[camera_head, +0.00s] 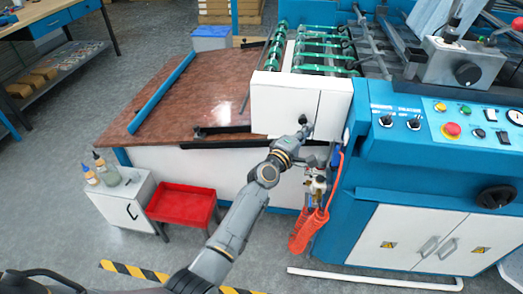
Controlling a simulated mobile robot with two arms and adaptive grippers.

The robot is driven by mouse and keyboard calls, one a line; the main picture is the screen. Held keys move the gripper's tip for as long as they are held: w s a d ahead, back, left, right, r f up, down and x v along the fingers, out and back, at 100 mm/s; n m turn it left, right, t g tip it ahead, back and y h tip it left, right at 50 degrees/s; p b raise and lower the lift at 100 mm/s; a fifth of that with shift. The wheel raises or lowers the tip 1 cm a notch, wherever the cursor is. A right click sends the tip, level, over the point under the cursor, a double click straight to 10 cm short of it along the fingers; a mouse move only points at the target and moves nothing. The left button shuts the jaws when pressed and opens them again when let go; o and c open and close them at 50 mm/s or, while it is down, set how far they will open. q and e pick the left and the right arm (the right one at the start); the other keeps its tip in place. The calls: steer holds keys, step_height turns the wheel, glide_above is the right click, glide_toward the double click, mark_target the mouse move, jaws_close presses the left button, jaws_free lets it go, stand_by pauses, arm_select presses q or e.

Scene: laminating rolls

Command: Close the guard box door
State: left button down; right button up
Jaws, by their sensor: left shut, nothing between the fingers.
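The white guard box (283,100) stands at the front of the machine, at the right end of the brown table. Its white door panel (335,103) shows at the right part of its front, beside a dark vertical seam. The panel looks near flush, but I cannot tell whether it is fully shut. My left gripper (306,124) is shut and empty at the lower front of the box, near the seam. I cannot tell whether it touches the panel. The arm hides part of the area below the box. My right gripper is not in view.
The blue control console (440,125) with knobs and buttons stands to the right. A red tray (182,205) and a small white cabinet (122,198) with bottles stand at lower left. Open floor lies in front.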

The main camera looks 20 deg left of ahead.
arm_select(q)
steer(key=v, duration=1.1)
steer(key=s+a+f+m+g+y+p, duration=0.1)
steer(key=s+f+m+g, duration=0.3)
steer(key=f, duration=0.8)
steer(key=s+a+f+m+g+y+p, duration=0.1)
steer(key=s+f+g, duration=0.1)
steer(key=s+f, duration=0.7)
steer(key=s+a+f+m+g+y+p, duration=0.1)
steer(key=s+f+m+g, duration=0.15)
steer(key=f, duration=1.15)
steer(key=s+a+f+m+g+y, duration=0.1)
steer(key=s+f, duration=0.4)
steer(key=s, duration=0.7)
steer(key=s+a+f+m+g+y+p, duration=0.1)
steer(key=s+a+f+m+g, duration=0.3)
steer(key=s, duration=0.9)
steer(key=s+a+f+m+g+y, duration=0.1)
steer(key=s+a+f+m, duration=0.3)
steer(key=s, duration=0.9)
step_height(320, 180, down, 4)
steer(key=shift+a+r+g, duration=0.15)
steer(key=shift+a+g, duration=0.45)
steer(key=shift+g, duration=0.25)
steer(key=shift+m, duration=0.25)
